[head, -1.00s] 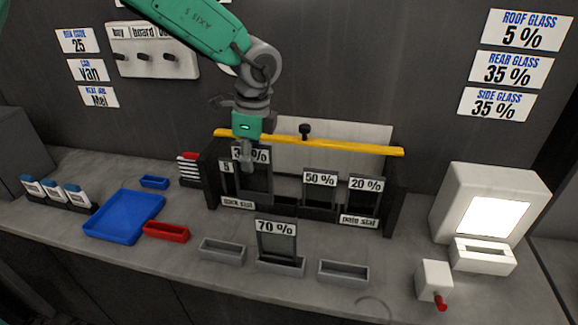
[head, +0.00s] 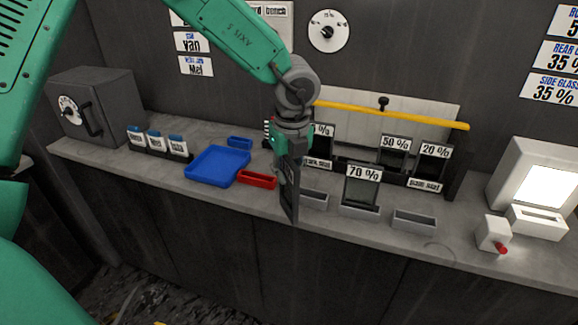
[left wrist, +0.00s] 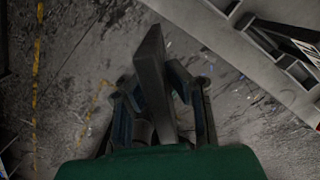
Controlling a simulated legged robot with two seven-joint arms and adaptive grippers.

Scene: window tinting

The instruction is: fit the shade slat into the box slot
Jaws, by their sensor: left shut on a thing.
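My left gripper (head: 287,150) is shut on a dark shade slat (head: 291,200), which hangs upright below it, edge-on to the head view. The held slat also shows between the fingers in the left wrist view (left wrist: 152,72). Its label cannot be read. Three small grey slotted boxes stand along the counter's front: the left one (head: 314,200) just right of the held slat, the middle one (head: 361,210) with the 70 % slat (head: 361,188) upright in it, and the right one (head: 414,221), which looks empty. My right gripper is not in view.
A rack behind the boxes holds the 50 % slat (head: 394,154), the 20 % slat (head: 432,160) and another partly hidden one. A yellow bar (head: 390,114) runs above it. A blue tray (head: 217,167) and red tray (head: 257,180) lie left. A white lit device (head: 535,185) stands right.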

